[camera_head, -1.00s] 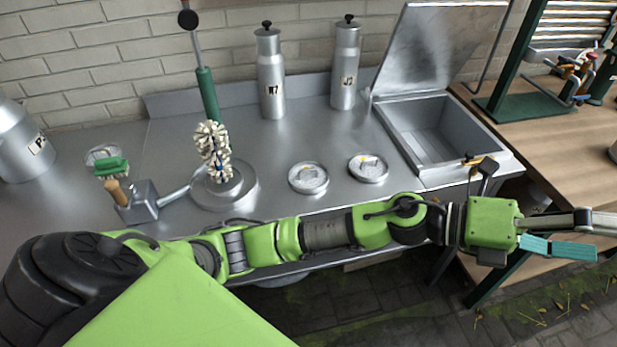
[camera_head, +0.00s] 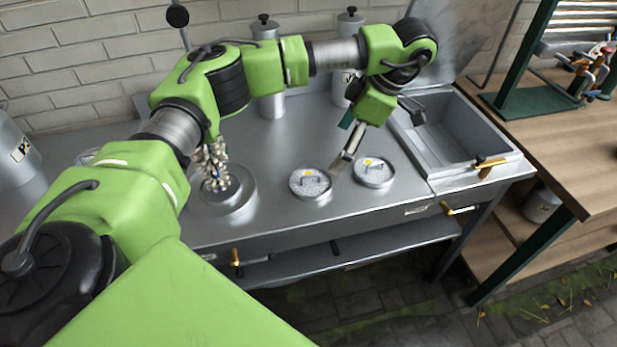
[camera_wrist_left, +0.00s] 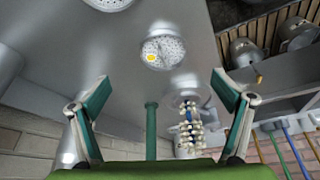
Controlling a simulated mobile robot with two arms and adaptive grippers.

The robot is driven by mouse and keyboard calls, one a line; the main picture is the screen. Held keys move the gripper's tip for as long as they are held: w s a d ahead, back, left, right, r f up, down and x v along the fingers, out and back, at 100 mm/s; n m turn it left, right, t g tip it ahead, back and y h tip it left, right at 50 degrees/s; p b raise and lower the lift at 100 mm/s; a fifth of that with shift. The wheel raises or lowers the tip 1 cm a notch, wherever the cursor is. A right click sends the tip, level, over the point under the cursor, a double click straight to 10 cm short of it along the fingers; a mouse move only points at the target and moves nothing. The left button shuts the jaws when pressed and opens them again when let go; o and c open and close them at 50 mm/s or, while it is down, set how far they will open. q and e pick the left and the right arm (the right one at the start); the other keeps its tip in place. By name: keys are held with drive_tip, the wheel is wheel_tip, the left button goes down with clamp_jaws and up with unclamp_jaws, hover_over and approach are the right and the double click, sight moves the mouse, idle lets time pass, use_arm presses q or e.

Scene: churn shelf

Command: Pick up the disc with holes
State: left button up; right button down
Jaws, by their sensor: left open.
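Two round metal discs with holes and small handles lie flat on the steel counter. The left disc (camera_head: 311,184) and the right disc (camera_head: 374,173) both show in the head view. A disc with a yellow spot (camera_wrist_left: 165,48) shows ahead of the fingers in the left wrist view, and part of another disc (camera_wrist_left: 108,3) shows at its top edge. My left gripper (camera_head: 343,158) points down above the counter, by the gap between the discs. Its fingers (camera_wrist_left: 160,105) are wide apart with nothing between them. My right gripper is not in view.
Metal churns (camera_head: 268,95) stand at the back, partly behind my arm. An open sink (camera_head: 450,135) lies to the right. The counter in front of the discs is clear.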

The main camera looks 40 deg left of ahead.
use_arm(q)
hover_over(315, 176)
drive_tip(key=w+d, duration=0.1)
drive_tip(key=d, duration=0.2)
drive_tip(key=f, duration=0.2)
drive_tip(key=f+p, duration=0.1)
drive_tip(key=f, duration=0.2)
drive_tip(key=shift+w+a+f, duration=0.1)
drive_tip(key=shift+w+f, duration=0.1)
drive_tip(key=shift+f, duration=0.1)
drive_tip(key=shift+a+f, duration=0.15)
drive_tip(key=shift+f, duration=0.15)
drive_tip(key=shift+s+a+f+p, duration=0.25)
drive_tip(key=shift+a+f+p, duration=0.05)
drive_tip(key=shift+f+p, duration=0.1)
drive_tip(key=x, duration=0.1)
drive_tip(key=p+x, duration=0.1)
drive_tip(key=x, duration=0.1)
drive_tip(key=shift+s+a+f, duration=0.15)
drive_tip(key=shift+s+a, duration=0.05)
drive_tip(key=shift+a, duration=0.15)
drive_tip(key=shift+a+f, duration=0.15)
drive_tip(key=shift+f, duration=0.25)
drive_tip(key=shift+c, duration=0.3)
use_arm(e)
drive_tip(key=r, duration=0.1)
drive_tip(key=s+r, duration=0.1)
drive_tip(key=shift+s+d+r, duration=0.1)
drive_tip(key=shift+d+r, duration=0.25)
